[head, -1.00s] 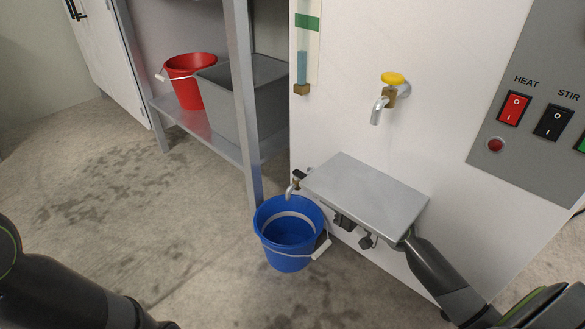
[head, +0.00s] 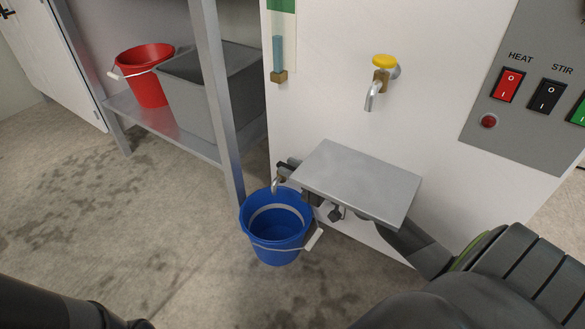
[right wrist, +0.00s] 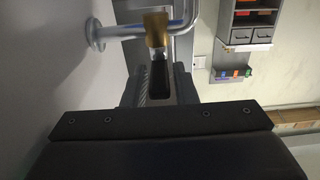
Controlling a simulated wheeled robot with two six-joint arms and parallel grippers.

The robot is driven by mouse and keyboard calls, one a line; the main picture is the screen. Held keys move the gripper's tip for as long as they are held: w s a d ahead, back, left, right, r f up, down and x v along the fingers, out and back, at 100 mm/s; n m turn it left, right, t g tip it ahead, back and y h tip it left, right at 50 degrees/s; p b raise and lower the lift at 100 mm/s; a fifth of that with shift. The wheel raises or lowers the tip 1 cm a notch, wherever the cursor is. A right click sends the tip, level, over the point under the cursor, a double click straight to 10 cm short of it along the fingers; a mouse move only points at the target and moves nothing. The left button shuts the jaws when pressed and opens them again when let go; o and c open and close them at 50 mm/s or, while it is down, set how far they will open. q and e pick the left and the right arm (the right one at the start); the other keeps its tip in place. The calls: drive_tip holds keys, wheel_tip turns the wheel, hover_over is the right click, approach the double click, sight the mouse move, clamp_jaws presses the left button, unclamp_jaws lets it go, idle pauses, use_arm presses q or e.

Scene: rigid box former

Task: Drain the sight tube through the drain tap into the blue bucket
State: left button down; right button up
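The sight tube (head: 278,50) is on the white panel with blue liquid in its lower part and a brass fitting at its foot. The drain tap (head: 277,185) is low on the panel, its spout above the blue bucket (head: 272,250) on the floor. No stream shows. My right gripper (head: 289,171) is at the tap, partly hidden by the grey shelf. In the right wrist view, the tap's brass body (right wrist: 156,28) and dark handle (right wrist: 159,74) show, the handle between my open fingers with gaps beside it. My left gripper is out of view.
The grey metal shelf (head: 355,180) juts out above my right forearm. A second tap with a yellow knob (head: 384,61) is above it. A rack post (head: 220,110) stands left of the bucket. A red bucket (head: 148,88) and grey bin (head: 190,100) sit on the rack.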

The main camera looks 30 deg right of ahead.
clamp_jaws()
